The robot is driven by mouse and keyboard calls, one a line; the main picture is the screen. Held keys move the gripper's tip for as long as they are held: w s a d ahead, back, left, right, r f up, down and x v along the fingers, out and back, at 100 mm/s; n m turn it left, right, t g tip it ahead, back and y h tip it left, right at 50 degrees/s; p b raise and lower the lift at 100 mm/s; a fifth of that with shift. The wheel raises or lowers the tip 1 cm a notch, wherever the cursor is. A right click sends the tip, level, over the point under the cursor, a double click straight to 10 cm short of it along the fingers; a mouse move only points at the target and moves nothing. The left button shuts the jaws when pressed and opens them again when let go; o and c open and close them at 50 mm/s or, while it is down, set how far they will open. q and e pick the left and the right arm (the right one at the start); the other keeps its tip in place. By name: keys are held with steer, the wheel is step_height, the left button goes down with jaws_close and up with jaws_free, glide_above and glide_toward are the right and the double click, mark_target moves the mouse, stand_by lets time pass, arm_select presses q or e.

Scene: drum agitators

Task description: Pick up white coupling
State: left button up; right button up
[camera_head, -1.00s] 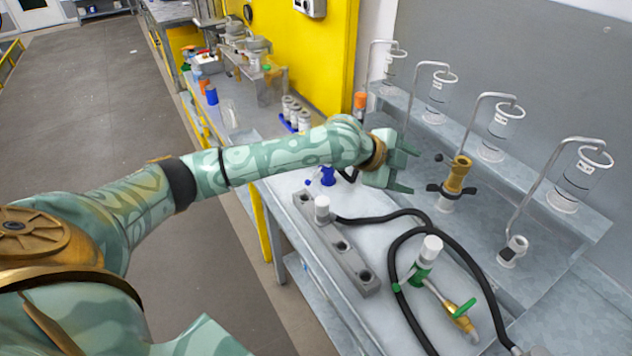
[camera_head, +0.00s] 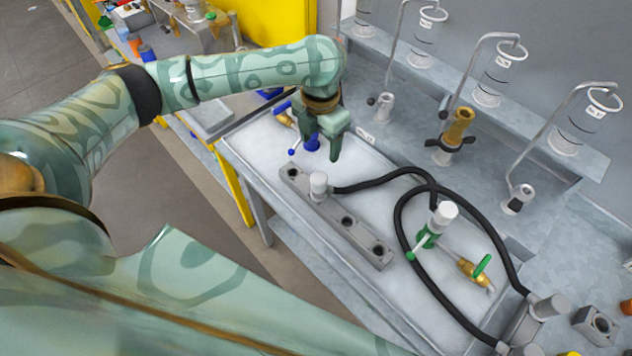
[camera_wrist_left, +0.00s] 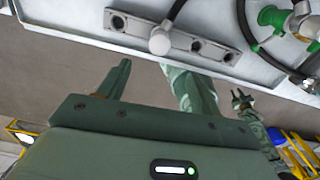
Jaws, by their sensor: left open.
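A white coupling (camera_head: 319,184) stands upright on a long grey block with round sockets (camera_head: 352,222). A black hose runs from it to the right. In the left wrist view the coupling (camera_wrist_left: 160,42) shows near the top middle, ahead of the fingers. My left gripper (camera_head: 321,145) is open and empty. It points down above the bench, just behind the coupling in the head view, and does not touch it. A gripper that appears to be my right one (camera_wrist_left: 240,98) shows small in the left wrist view, too small to read.
A green valve (camera_head: 430,238) with a white top and brass end lies right of the block. The black hose (camera_head: 398,222) loops across the bench. A brass fitting (camera_head: 457,128) and glass cylinders on bent rods stand behind. A blue-handled part (camera_head: 311,143) is close to my left gripper.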

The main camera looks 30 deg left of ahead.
mark_target(319, 177)
arm_select(q)
steer(key=shift+m, duration=0.3)
step_height(319, 177, down, 10)
steer(key=b, duration=0.2)
steer(key=shift+f+b, duration=0.2)
steer(key=shift+b, duration=0.1)
steer(key=shift+f, duration=0.65)
step_height(319, 177, down, 4)
steer(key=shift+s+r+b, duration=0.1)
steer(key=shift+s+b, duration=0.05)
steer(key=shift+b, duration=0.45)
steer(key=shift+f, duration=0.45)
steer(key=shift+c, duration=0.2)
steer(key=shift+r, duration=0.1)
steer(key=c, duration=1.2)
